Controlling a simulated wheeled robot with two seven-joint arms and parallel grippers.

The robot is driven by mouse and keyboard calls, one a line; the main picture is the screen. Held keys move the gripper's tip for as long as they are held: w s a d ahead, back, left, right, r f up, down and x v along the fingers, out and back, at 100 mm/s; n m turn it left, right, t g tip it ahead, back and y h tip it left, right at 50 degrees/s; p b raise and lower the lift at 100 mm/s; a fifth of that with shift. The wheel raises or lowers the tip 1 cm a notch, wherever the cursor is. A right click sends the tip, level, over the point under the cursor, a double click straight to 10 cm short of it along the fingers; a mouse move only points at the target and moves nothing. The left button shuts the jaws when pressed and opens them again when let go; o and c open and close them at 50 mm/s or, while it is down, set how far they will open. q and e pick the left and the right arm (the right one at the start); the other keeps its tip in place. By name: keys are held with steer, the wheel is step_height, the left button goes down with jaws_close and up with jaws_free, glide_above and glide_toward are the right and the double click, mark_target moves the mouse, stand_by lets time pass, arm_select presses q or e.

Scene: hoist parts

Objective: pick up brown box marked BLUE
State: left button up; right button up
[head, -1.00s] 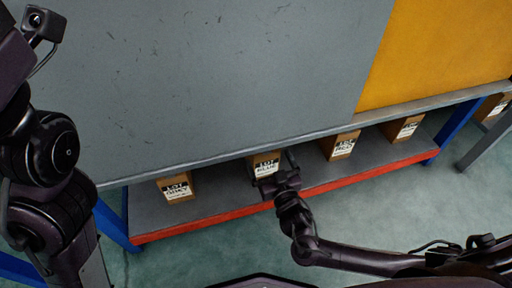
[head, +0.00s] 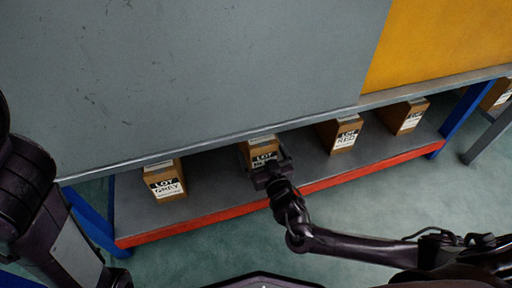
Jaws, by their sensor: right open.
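The brown box marked BLUE (head: 262,149) stands on the lower shelf under the bench, second from the left. Its label shows LOT, and the word below it is now mostly hidden by my gripper. My right gripper (head: 267,168) is open, right in front of this box's lower face. I cannot tell whether its fingers touch the box or reach around it. My left arm comes in at the left edge, and its gripper is out of view.
A box marked GRAY (head: 166,182) stands to the left, and a box marked RED (head: 341,134) to the right. Another box (head: 405,116) is further right. The bench top (head: 200,70) overhangs the grey shelf (head: 215,193), which has a red front edge (head: 360,170). Blue legs stand at both ends.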

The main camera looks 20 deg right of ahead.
steer(key=w+b, duration=0.2)
steer(key=w, duration=0.1)
steer(key=shift+w+d, duration=0.1)
steer(key=shift+w, duration=0.25)
steer(key=shift+w+r+b, duration=0.15)
steer(key=shift+w+b, duration=0.15)
steer(key=c, duration=1.7)
steer(key=shift+r, duration=0.3)
steer(key=shift+c, duration=0.6)
